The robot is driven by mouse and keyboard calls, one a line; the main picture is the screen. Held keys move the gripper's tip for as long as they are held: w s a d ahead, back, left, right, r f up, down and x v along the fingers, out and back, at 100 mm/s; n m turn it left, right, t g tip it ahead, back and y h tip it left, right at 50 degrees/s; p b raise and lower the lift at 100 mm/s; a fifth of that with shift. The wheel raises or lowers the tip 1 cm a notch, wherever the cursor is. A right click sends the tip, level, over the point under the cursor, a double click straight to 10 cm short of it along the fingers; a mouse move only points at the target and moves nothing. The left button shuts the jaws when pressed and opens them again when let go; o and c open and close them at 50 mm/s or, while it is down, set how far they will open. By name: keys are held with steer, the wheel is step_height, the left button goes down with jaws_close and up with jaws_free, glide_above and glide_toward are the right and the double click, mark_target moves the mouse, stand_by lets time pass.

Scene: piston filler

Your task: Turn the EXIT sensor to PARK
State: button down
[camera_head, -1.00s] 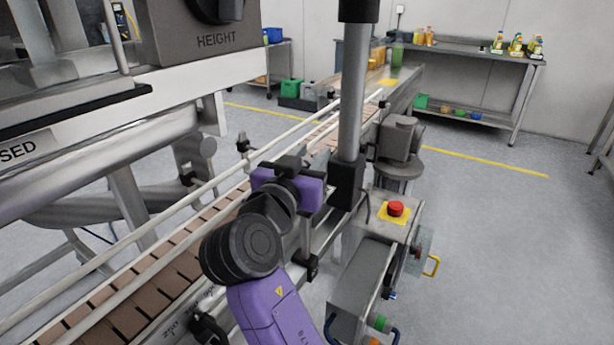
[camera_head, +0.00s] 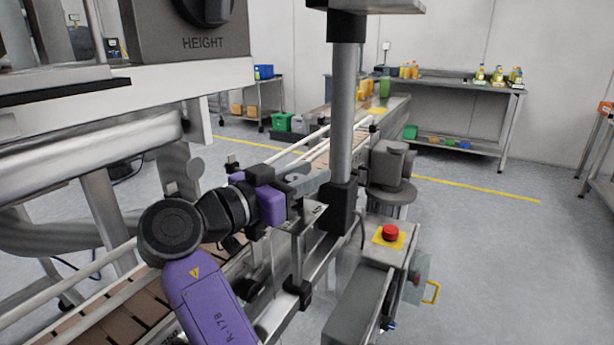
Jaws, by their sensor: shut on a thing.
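My gripper (camera_head: 288,190), on my purple arm, reaches over the near rail of the conveyor, just left of the vertical grey post. It is shut on a small grey part (camera_head: 309,181), which appears to be the EXIT sensor on its bracket. The grey part sticks out to the right of the jaws, toward the post. No EXIT or PARK marking is readable. The fingertips and the sensor's mount are partly hidden by the purple gripper body and wrist.
The grey post (camera_head: 343,115) stands close to the right of my gripper. The conveyor (camera_head: 110,318) with guide rails runs beneath my arm. A red emergency button (camera_head: 390,232) sits on a box at the right. Open floor lies farther right.

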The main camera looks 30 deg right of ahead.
steer(key=c, duration=1)
jaws_free()
steer(key=shift+c, duration=0.2)
steer(key=v, duration=0.7)
steer(key=shift+a+p, duration=0.3)
steer(key=shift+p, duration=0.15)
steer(key=shift+s, duration=0.1)
